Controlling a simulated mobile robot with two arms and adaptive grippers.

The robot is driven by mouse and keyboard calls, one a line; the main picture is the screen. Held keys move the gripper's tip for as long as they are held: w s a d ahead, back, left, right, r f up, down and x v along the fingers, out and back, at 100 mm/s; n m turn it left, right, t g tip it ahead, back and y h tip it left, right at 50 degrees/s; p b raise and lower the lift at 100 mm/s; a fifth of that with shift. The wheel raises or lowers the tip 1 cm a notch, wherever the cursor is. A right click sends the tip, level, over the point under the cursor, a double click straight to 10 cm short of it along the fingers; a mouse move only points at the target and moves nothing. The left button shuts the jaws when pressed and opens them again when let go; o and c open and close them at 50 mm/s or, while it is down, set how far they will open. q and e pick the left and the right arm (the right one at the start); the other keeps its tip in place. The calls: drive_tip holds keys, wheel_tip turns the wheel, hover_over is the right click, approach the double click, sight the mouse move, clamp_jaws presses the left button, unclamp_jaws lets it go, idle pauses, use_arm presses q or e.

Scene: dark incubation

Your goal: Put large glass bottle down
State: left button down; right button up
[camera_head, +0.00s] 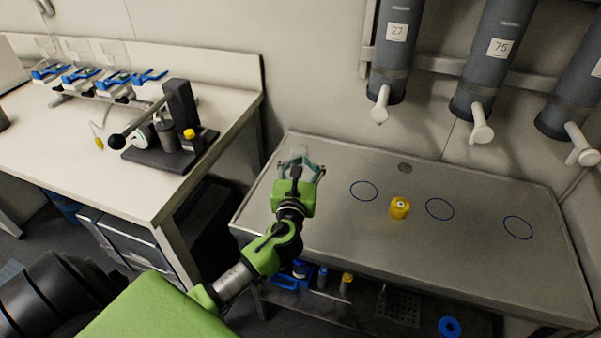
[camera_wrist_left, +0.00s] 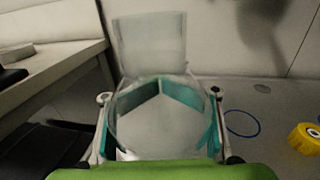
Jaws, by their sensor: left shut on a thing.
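The large glass bottle (camera_wrist_left: 150,45) is clear and stands out in the left wrist view between the teal finger pads of my left gripper (camera_wrist_left: 162,105). It looks roughly upright and open at the top. In the head view my left gripper (camera_head: 300,168) is shut on the bottle (camera_head: 298,153), over the left part of the grey metal table (camera_head: 330,240). I cannot tell whether the bottle's base touches the table. The gripper and arm hide its lower part. My right gripper is not in view.
Grey cylinders with white taps (camera_head: 394,50) hang above the back edge. A white bench (camera_head: 130,185) with equipment stands at left.

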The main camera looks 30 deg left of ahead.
use_arm(q)
drive_tip(key=f, duration=0.2)
drive_tip(key=w+a+f+b, duration=0.1)
drive_tip(key=f, duration=0.1)
drive_tip(key=w+a+f, duration=0.1)
drive_tip(key=f, duration=0.1)
drive_tip(key=shift+b, duration=0.4)
drive_tip(key=shift+d, duration=0.1)
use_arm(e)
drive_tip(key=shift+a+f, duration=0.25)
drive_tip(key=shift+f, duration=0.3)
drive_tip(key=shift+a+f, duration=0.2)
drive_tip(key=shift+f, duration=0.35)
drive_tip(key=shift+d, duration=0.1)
use_arm(q)
drive_tip(key=shift+f, duration=0.15)
drive_tip(key=c, duration=0.8)
unclamp_jaws()
drive_tip(key=shift+c, duration=0.2)
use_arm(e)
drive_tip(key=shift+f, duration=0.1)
